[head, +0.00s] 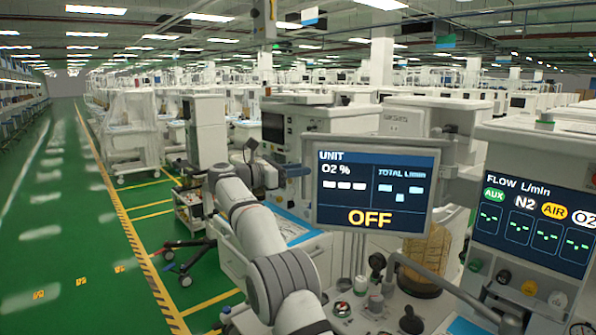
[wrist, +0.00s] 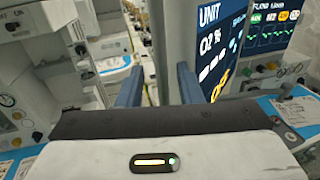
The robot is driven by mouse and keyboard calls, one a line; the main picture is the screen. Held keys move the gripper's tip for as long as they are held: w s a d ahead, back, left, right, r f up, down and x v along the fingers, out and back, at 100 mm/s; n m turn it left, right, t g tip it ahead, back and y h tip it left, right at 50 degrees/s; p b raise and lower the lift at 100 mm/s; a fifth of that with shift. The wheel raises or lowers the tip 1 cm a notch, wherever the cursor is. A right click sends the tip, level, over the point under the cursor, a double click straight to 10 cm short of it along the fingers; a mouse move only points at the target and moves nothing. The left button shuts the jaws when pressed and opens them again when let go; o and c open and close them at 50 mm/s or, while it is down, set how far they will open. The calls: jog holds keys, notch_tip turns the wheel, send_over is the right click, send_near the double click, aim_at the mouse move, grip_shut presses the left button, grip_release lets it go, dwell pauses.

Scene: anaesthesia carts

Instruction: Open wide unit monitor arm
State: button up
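The wide unit monitor (head: 375,187) is a flat screen in a pale frame, reading UNIT, O2 % and OFF, in the middle of the head view. It faces the head camera. In the wrist view the monitor (wrist: 215,45) shows steeply from its side, at the upper right. My gripper (head: 300,171) is at the monitor's left edge.
A FLOW L/min screen (head: 535,215) stands to the right of the monitor. Below it are knobs and a worktop (head: 400,310). White carts fill the background. The green floor aisle (head: 60,220) at left is clear.

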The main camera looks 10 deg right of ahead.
jog(key=shift+r, duration=0.1)
jog(key=v, duration=0.7)
jog(key=shift+a, duration=0.4)
jog(key=shift+s, duration=0.1)
